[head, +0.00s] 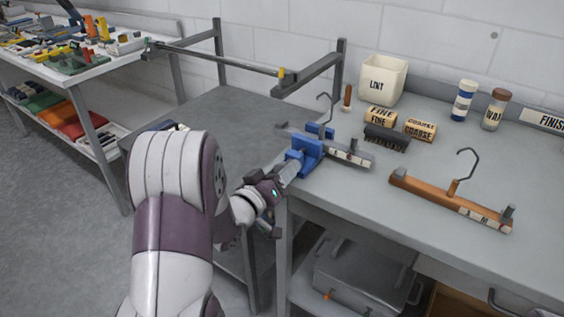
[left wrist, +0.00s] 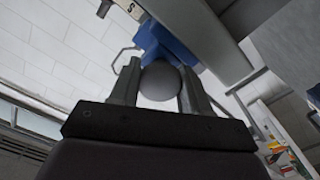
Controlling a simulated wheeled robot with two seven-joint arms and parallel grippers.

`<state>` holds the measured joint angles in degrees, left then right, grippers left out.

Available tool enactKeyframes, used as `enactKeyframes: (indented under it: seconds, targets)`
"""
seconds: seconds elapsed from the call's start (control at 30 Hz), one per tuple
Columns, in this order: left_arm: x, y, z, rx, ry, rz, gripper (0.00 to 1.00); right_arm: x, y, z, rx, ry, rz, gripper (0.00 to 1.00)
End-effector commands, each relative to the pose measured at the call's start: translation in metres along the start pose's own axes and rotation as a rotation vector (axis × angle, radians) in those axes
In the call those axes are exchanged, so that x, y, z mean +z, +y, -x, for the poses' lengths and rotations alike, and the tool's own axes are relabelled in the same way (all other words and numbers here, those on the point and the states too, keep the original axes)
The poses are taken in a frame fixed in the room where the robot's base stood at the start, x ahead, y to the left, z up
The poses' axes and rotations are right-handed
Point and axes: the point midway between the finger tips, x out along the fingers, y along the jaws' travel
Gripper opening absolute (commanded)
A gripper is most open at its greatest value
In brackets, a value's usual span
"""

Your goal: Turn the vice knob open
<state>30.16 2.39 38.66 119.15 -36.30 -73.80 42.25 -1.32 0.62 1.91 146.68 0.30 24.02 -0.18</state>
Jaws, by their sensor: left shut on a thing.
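The vice also shows in the left wrist view (left wrist: 163,42). My left gripper (head: 290,171) reaches the vice's near left side. In the left wrist view, its two fingers (left wrist: 160,92) stand on either side of a round grey knob (left wrist: 159,80) and are shut on it. My right gripper is not in view.
On the bench are a wooden hanger (head: 452,198), a white LINT bin (head: 382,78), FINE and COARSE blocks (head: 420,130), a dark brush (head: 386,138) and two jars (head: 496,108). A metal rail (head: 220,60) stands behind. The front right of the bench is clear.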

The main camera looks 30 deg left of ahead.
Motion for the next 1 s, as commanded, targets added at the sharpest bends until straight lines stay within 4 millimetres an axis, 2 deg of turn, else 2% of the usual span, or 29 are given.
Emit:
enactKeyframes:
  seconds: [0.1, 1.0]
  targets:
    - [-0.002, 0.002, 0.000, -0.002, -0.004, 0.108, 0.16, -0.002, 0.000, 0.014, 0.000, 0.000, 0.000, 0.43]
    - [-0.003, 0.002, 0.000, -0.003, -0.001, 0.961, 0.16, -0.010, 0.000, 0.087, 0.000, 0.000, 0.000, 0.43]
